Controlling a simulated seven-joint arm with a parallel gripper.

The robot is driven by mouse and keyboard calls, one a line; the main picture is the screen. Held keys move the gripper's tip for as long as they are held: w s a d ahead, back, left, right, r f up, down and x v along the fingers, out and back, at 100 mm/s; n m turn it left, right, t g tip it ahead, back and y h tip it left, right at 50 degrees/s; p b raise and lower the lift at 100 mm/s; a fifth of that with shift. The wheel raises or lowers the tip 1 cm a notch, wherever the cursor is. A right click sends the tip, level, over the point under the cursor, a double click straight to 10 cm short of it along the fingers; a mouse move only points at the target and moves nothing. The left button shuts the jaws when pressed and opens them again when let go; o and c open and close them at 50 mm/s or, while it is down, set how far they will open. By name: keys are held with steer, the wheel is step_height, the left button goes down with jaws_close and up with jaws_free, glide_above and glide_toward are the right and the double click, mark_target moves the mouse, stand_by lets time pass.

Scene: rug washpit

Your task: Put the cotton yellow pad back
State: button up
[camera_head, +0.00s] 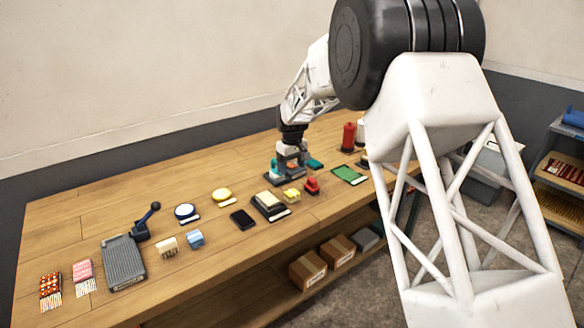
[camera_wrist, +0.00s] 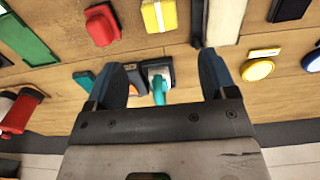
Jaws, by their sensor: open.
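Two yellow things lie on the wooden table, and I cannot tell for sure which is the cotton pad. One is a round yellow disc (camera_head: 222,194) with a pale strip beside it; it also shows in the wrist view (camera_wrist: 257,70), right of my gripper. The other is a small yellow block (camera_head: 291,195), pale on one side; it shows at the top of the wrist view (camera_wrist: 158,15). My gripper (camera_wrist: 160,66) is open above the table's back part, its fingers apart with nothing held between them. It also shows in the head view (camera_head: 289,158).
A grey and teal tool (camera_wrist: 158,80) shows between my fingers. A dark tray with cream pads (camera_head: 268,203), a red object (camera_head: 312,185), a black slab (camera_head: 243,220) and a green sheet (camera_head: 350,174) lie nearby. A red bottle (camera_head: 348,137) stands behind. Bare wood separates them.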

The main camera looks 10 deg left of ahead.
steer(key=shift+d, duration=0.1)
stand_by(0.6)
steer(key=s+d+r+m+t, duration=0.1)
steer(key=s+d+r+m, duration=0.1)
steer(key=s+d+r, duration=0.85)
steer(key=s+d+r+m, duration=0.3)
steer(key=s+d+r, duration=0.4)
steer(key=s+d, duration=0.55)
steer(key=s+d+f+m, duration=0.1)
steer(key=s+d, duration=0.2)
steer(key=s, duration=0.8)
steer(key=s+d+f+m+t, duration=0.1)
steer(key=s+d, duration=0.2)
steer(key=s, duration=0.8)
steer(key=s+d+f+m, duration=0.1)
steer(key=s+d+m, duration=0.1)
steer(key=s, duration=0.9)
steer(key=shift+s+d+t, duration=0.3)
steer(key=shift+s+d, duration=0.05)
steer(key=shift+d, duration=0.55)
